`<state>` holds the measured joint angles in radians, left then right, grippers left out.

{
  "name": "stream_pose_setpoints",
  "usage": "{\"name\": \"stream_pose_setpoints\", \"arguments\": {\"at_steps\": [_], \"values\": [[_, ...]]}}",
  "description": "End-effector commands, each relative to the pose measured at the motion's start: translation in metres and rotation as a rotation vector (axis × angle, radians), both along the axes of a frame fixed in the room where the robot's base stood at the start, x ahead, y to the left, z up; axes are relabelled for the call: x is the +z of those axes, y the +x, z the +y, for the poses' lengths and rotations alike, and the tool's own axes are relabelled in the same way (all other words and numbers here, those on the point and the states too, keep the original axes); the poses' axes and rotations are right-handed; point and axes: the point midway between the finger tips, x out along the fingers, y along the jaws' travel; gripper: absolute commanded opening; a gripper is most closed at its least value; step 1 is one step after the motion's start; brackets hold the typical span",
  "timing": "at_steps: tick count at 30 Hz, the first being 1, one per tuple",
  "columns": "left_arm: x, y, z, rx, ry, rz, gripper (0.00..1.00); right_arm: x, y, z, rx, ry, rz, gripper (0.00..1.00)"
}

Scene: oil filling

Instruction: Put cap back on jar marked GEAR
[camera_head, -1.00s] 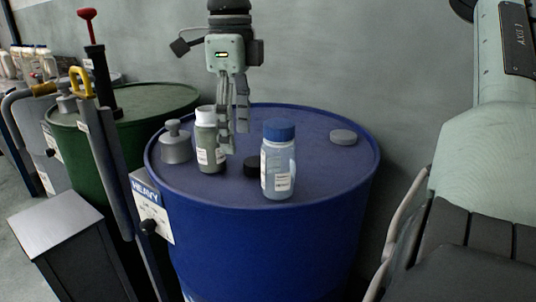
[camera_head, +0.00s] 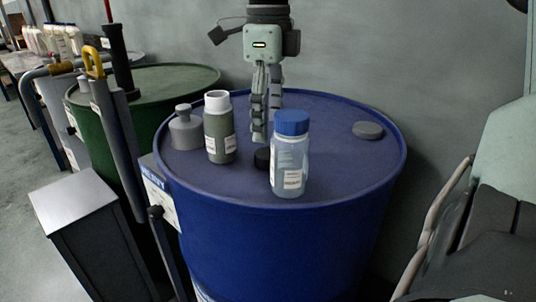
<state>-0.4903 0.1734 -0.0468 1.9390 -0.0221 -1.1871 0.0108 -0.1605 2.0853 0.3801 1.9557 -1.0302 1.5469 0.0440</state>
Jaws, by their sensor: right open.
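A grey-green jar with a white top (camera_head: 217,103) stands upright on the blue drum (camera_head: 330,195). A clear jar (camera_head: 289,165) with a blue cap (camera_head: 291,121) stands to its right. The small labels on both jars are too small to read, so I cannot tell which says GEAR. A small black cap (camera_head: 262,158) lies on the drum between the jars, partly hidden by the clear jar. My right gripper (camera_head: 266,122) points down above and behind the black cap, open and empty. My left gripper is not in view.
A grey stoppered fitting (camera_head: 185,128) stands at the drum's left, and a flat grey disc (camera_head: 367,130) lies at its right. A green drum (camera_head: 165,85) and a grey pump with a yellow handle (camera_head: 94,62) are at left. The drum's right front is clear.

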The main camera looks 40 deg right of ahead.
Motion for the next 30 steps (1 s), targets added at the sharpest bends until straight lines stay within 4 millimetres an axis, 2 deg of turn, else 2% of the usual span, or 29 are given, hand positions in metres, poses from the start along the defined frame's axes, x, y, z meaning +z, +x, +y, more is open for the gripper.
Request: {"name": "stream_pose_setpoints", "arguments": {"at_steps": [3, 11, 16, 22, 30], "values": [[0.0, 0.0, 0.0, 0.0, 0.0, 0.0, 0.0, -0.009, 0.0, 0.001, 0.002, 0.0, 0.0, 0.65], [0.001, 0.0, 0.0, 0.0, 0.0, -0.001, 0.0, -0.01, 0.0, 0.0, 0.001, 0.001, 0.0, 0.65], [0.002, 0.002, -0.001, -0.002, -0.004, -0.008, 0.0, -0.032, -0.004, 0.001, 0.002, 0.003, 0.003, 0.65], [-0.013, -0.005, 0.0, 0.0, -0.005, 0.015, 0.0, -0.057, -0.004, 0.0, -0.001, 0.001, 0.0, 0.65], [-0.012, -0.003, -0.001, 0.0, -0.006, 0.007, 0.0, -0.06, -0.004, 0.0, -0.001, 0.0, -0.001, 0.65]]}}
